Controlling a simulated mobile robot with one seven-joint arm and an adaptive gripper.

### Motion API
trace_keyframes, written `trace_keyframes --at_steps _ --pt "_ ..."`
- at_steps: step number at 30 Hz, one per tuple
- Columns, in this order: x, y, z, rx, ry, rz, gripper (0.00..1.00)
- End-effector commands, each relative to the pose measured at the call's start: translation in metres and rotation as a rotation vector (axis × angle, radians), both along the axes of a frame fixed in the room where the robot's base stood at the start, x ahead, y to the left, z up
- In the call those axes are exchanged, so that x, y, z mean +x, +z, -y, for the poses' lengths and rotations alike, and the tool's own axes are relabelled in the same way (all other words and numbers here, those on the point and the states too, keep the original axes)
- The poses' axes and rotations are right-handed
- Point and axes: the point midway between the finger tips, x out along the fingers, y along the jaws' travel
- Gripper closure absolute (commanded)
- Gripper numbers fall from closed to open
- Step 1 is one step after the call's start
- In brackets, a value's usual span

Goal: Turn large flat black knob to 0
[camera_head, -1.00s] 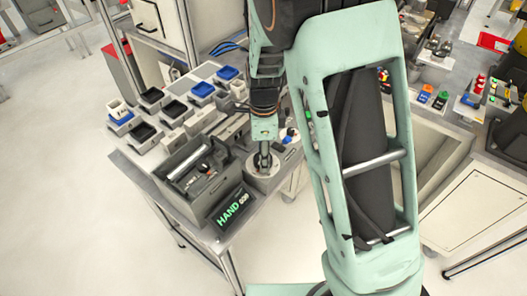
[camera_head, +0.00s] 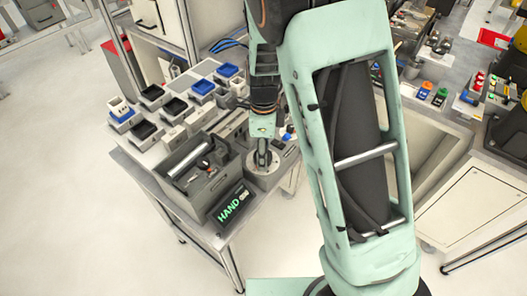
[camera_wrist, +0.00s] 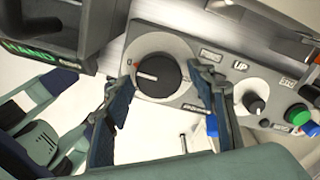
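The large flat black knob (camera_wrist: 161,75) sits on a pale round dial plate on a grey panel in the wrist view. Its white pointer line points left, near a small orange mark on the plate. My gripper (camera_wrist: 163,76) has its two dark fingers spread, one on each side of the knob. Whether the fingertips touch the knob's rim is unclear. In the head view my gripper (camera_head: 263,165) points down over the round dial plate (camera_head: 259,174); the knob itself is largely hidden there.
A smaller black knob (camera_wrist: 253,103) and a green button (camera_wrist: 297,113) lie to the right on the panel. A grey bin (camera_head: 204,202) with parts and a display reading HAND (camera_head: 232,204) stand close to the left. Several small trays fill the table behind.

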Motion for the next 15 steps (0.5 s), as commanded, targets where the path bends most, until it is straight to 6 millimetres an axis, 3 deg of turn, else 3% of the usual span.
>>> trace_keyframes --at_steps 10,15 --pt "-0.001 0.002 0.0 -0.001 0.003 -0.001 0.43" --pt "0.0 0.023 -0.001 0.002 0.003 0.002 0.43"
